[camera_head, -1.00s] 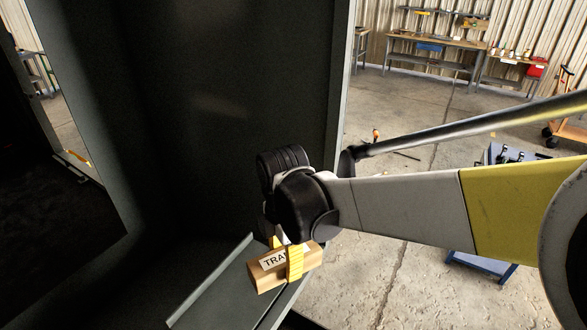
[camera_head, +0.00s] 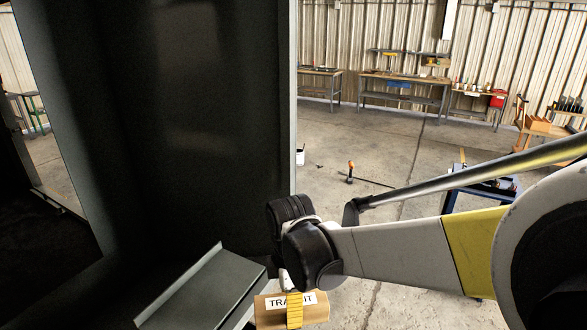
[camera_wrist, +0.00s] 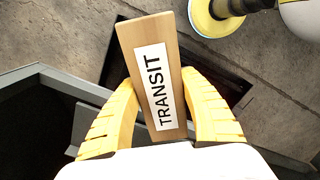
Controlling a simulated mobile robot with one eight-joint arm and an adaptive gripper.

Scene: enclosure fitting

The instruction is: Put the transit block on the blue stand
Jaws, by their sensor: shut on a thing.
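The transit block (camera_head: 268,312) is a light wooden block with a white label, partly covered by a yellow finger in the head view. In the wrist view the transit block (camera_wrist: 150,40) shows its label reading TRANSIT. My gripper (camera_head: 294,309) is shut on it, with a yellow finger on each side; the wrist view shows both fingers of my gripper (camera_wrist: 160,82). The block is held in the air just off the right end of the grey enclosure ledge. A blue stand (camera_head: 451,200) is at the right, largely hidden behind my arm, with dark items on top.
The dark enclosure wall (camera_head: 220,120) fills the left, with its ledge (camera_head: 205,290) below. Open concrete floor (camera_head: 330,180) lies to the right. An orange-topped object (camera_head: 350,170) stands on the floor. Workbenches (camera_head: 405,78) line the far wall.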

